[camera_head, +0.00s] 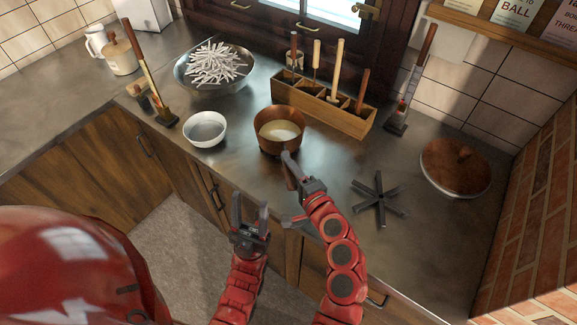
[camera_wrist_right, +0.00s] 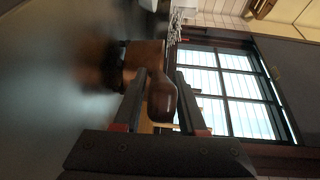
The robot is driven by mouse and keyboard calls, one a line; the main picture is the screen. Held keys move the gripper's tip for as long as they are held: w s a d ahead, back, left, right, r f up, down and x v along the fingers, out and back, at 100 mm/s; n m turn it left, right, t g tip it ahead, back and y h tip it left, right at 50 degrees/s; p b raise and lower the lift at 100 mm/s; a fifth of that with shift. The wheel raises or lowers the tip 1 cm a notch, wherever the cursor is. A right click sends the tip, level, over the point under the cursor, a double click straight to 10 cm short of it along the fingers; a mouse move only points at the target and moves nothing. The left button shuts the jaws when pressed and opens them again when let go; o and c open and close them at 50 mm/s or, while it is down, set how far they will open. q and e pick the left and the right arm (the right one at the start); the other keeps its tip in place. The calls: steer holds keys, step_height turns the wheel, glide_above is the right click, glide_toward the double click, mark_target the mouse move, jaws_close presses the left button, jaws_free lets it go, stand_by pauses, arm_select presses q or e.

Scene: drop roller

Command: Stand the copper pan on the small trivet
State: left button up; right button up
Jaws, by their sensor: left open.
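The copper pan (camera_head: 279,132), with something pale inside, is at the middle of the counter. I cannot tell if it is resting or slightly raised. In the right wrist view the pan (camera_wrist_right: 145,52) has its brown handle (camera_wrist_right: 161,98) between my right fingers (camera_wrist_right: 160,95). My right gripper (camera_head: 289,170) appears shut on this handle; the pan looks upright. The small trivet (camera_head: 380,198), a dark star of crossed bars, lies bare on the counter right of my right gripper. My left gripper (camera_head: 250,215) is open and empty, in front of the counter edge.
A wooden divided box (camera_head: 340,117) with upright tools stands behind the pan. A white bowl (camera_head: 205,129) is left of it. A metal bowl of pale sticks (camera_head: 213,68) is behind that. A round brown lid (camera_head: 455,165) lies right of the trivet. The counter between pan and trivet is clear.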

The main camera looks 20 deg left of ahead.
steer(key=shift+o, duration=0.5)
steer(key=shift+r, duration=0.1)
steer(key=shift+s+d, duration=0.3)
steer(key=shift+s, duration=0.05)
steer(key=b+v, duration=0.1)
steer(key=v, duration=1)
